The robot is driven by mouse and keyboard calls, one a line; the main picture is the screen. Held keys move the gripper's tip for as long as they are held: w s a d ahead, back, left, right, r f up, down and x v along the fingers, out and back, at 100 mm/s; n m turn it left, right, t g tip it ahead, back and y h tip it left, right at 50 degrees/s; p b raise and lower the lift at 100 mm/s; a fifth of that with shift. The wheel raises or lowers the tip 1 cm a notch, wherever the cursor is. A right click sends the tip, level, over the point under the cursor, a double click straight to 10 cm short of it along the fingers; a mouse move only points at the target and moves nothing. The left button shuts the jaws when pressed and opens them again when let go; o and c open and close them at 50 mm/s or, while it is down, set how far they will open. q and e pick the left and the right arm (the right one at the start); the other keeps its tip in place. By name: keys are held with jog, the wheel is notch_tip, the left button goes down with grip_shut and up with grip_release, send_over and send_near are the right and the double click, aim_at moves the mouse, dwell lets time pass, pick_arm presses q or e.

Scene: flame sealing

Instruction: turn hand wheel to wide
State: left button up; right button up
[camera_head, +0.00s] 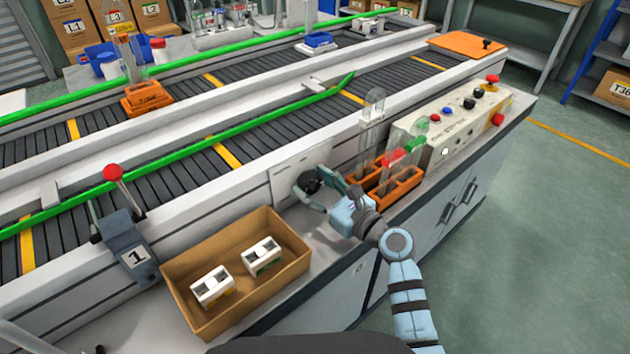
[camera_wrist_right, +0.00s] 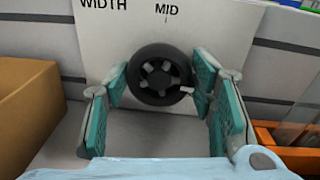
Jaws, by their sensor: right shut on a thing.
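The black hand wheel (camera_head: 311,182) sits on a pale panel (camera_head: 288,172) on the side of the conveyor. My right gripper (camera_head: 322,190) is at the wheel. In the right wrist view the hand wheel (camera_wrist_right: 160,75) is between the teal pads of my right gripper (camera_wrist_right: 162,84), which is shut on its rim. A small white handle on the wheel points right. The panel (camera_wrist_right: 118,38) shows the words WIDTH and MID above the wheel, with a thin tick under MID. No WIDE mark is readable. My left gripper is not in view.
An open cardboard box (camera_head: 285,277) with two white items stands left of the wheel. Orange racks (camera_head: 398,192) with clear bottles stand close on the right. A control box (camera_head: 455,125) with buttons is beyond them. A red-knobbed lever (camera_head: 114,173) is at the left.

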jog(key=shift+n, duration=0.9)
jog(key=o, duration=1.1)
jog(key=shift+o, duration=0.2)
jog(key=v, duration=1.2)
jog(key=shift+a, duration=0.1)
